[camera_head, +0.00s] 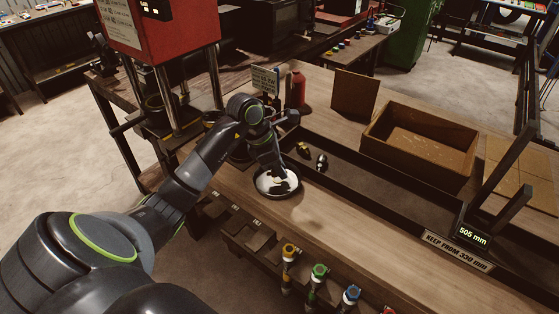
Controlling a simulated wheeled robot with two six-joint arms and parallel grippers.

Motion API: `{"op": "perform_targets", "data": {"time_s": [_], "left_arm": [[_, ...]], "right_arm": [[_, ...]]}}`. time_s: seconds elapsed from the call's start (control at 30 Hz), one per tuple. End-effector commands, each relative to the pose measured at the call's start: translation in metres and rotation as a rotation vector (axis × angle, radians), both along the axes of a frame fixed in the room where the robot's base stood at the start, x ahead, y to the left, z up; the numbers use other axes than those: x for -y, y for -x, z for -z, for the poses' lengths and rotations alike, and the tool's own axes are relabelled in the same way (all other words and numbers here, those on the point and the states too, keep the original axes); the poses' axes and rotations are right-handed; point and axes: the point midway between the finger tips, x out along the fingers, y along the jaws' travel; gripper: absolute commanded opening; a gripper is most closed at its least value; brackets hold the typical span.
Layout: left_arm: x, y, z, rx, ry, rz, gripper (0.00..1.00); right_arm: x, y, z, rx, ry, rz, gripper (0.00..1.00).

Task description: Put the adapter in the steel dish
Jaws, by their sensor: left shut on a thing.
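The steel dish (264,184) is a round, pale, shiny dish with a dark rim on the wooden bench. My left gripper (280,178) points down over the dish, its tips at or just above the dish's inside. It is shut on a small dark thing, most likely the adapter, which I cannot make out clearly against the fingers. Whether it touches the dish I cannot tell. My right gripper is not in view.
A wooden box (420,143), a red bottle (298,90) and a red press (165,35) stand around. Coloured-end hoses (319,271) hang at the front edge.

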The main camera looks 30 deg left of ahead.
Motion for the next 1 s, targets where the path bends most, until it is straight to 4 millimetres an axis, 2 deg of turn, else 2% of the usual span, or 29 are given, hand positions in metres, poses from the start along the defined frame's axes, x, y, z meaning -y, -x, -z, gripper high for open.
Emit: {"op": "perform_targets", "data": {"time_s": [0.13, 0.43, 0.47, 0.63, 1.0], "left_arm": [[-0.0002, 0.0, 0.0117, 0.0, 0.0, -0.001, 0.0], [-0.0003, -0.0001, 0.0129, 0.001, -0.001, -0.001, 0.0], [-0.0002, 0.0, 0.013, 0.0, 0.0, -0.001, 0.2], [-0.0002, -0.0001, 0.0129, 0.001, -0.001, 0.0, 0.42], [-0.0002, -0.0001, 0.0128, 0.001, -0.001, 0.0, 0.44]], "right_arm": [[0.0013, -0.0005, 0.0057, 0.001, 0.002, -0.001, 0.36], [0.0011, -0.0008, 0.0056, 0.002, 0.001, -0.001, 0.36], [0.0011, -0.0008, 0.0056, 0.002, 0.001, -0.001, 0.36], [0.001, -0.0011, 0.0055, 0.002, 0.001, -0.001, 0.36], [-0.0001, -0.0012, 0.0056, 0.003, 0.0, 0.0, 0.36]]}}
